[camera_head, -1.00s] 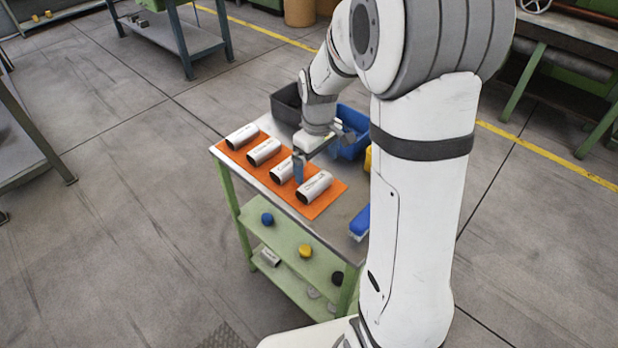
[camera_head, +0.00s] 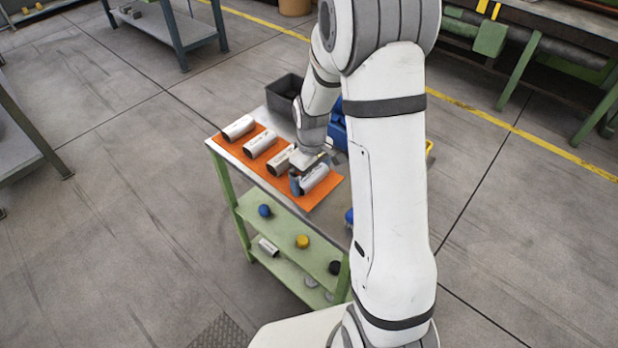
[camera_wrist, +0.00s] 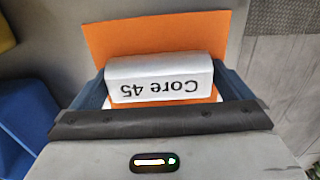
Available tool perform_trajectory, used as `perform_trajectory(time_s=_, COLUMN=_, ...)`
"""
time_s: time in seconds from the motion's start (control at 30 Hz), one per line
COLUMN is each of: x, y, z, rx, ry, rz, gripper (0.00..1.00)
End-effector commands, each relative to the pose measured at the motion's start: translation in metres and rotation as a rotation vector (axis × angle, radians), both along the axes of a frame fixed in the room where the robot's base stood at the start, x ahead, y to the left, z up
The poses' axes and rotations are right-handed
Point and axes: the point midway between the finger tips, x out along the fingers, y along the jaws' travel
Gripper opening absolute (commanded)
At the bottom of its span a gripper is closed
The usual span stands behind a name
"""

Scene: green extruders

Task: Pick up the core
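Several white cylindrical cores lie on an orange mat (camera_head: 324,197) on the cart top. They are a core at the far left (camera_head: 238,128), one to its right (camera_head: 261,144), one partly hidden by my wrist (camera_head: 277,166) and the front-right one (camera_head: 316,177). My gripper (camera_head: 308,180) is down at the front-right core, with a blue finger at its near-left end. In the wrist view a core (camera_wrist: 160,77) labelled "Core 45", upside down, lies between my two dark blue fingers (camera_wrist: 160,90). The fingers look open around it, with little gap; contact cannot be made out.
A dark grey bin (camera_head: 284,97) and a blue bin (camera_head: 338,130) stand behind the mat. The cart's green lower shelves hold a blue cap (camera_head: 265,210), a yellow cap (camera_head: 302,241) and another white core (camera_head: 268,247). My arm hides the cart's right side.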

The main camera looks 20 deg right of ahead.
Motion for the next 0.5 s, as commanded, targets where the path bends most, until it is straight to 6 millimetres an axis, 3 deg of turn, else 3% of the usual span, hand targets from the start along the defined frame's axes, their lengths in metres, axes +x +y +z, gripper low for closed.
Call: perform_trajectory(time_s=0.5, x=0.0001, y=0.0003, z=0.0005, rx=0.000, ry=0.000, rz=0.000, gripper=0.56)
